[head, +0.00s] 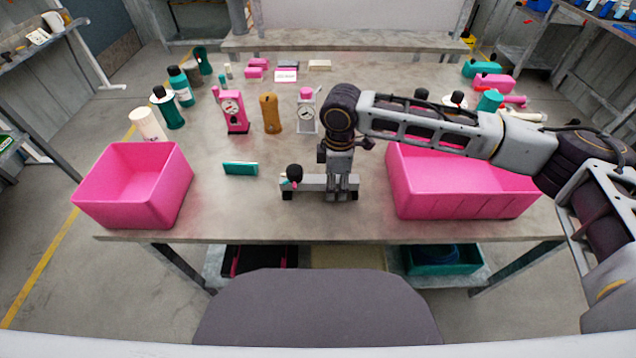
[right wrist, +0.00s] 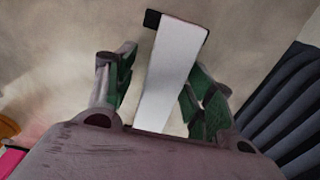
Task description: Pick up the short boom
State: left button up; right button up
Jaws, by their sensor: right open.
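The short boom appears to be the light grey bar with dark ends (head: 314,184), lying near the front middle of the table. In the right wrist view its pale flat face (right wrist: 172,70) and one black end show between my fingers. My right gripper (head: 341,196) points down over the bar's right part. Its two green-padded fingers (right wrist: 160,95) are open, one on each side of the bar, with a gap visible at least on the left. My gripper hides part of the bar. My left gripper is not in view.
A small black and pink item (head: 294,173) is at the bar's left part. A teal block (head: 240,168) lies left of it. Pink bins stand left (head: 135,187) and right (head: 465,190), the right one close to my gripper. Pumps and bottles stand farther back.

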dwell(0.4)
grip_shut()
dwell(0.4)
jog(key=shift+r, duration=5)
jog(key=shift+f, duration=4.75)
